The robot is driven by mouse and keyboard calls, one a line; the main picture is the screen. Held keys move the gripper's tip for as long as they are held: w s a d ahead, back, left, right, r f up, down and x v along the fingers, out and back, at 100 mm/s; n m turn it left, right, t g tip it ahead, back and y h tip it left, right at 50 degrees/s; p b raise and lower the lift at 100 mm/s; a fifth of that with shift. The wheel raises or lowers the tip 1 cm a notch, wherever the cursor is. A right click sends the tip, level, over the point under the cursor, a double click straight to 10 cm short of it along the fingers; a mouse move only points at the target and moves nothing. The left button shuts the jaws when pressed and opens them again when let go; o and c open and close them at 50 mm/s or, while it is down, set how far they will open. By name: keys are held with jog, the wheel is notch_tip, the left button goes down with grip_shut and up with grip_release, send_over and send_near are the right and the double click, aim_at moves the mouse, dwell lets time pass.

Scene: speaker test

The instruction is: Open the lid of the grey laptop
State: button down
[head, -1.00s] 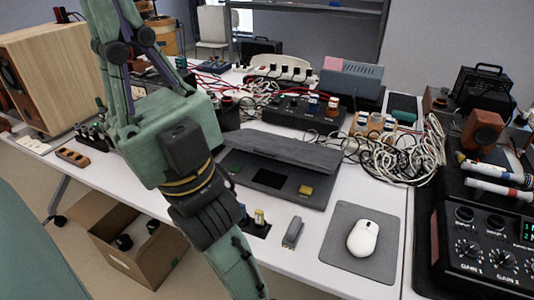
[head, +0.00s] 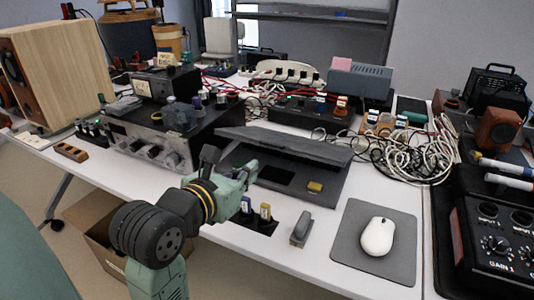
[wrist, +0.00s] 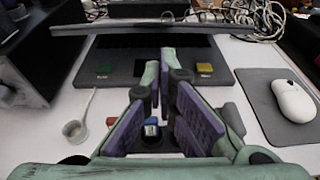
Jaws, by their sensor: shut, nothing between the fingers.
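The grey laptop sits mid-table. Its lid (head: 290,144) is partly raised and slopes forward over the back of the base (head: 312,197). In the wrist view the lid (wrist: 140,27) is a thin, nearly edge-on bar across the top, above the dark keyboard. The base (wrist: 125,82) carries a green block at left and a yellow block at right. My gripper (head: 247,175) is shut and empty near the base's front left part. In the wrist view my gripper (wrist: 160,72) points toward the lid and covers the middle of the base. Contact with the laptop cannot be told.
A mouse (head: 378,237) on a grey mat (head: 345,245) and a small grey stapler-like object (head: 301,228) lie at front right. A black device (head: 150,145) stands left of the laptop. Tangled cables (head: 400,155) lie at right. A small cup (wrist: 74,131) stands at front left.

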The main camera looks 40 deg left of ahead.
aim_at(270, 145)
jog(key=shift+w+a+f, duration=0.25)
jog(key=shift+a+f, duration=0.25)
jog(key=shift+f, duration=0.1)
jog(key=shift+w+a+r+p, duration=0.15)
jog(key=shift+w+a+p, duration=0.35)
jog(key=shift+w, duration=1.25)
jog(key=shift+w+a+r+p, duration=0.1)
jog(key=shift+w+a+p, duration=0.4)
jog(key=shift+w, duration=1.2)
jog(key=shift+w+a+r+p, duration=0.2)
jog(key=shift+w+p, duration=0.55)
jog(key=shift+w, duration=1)
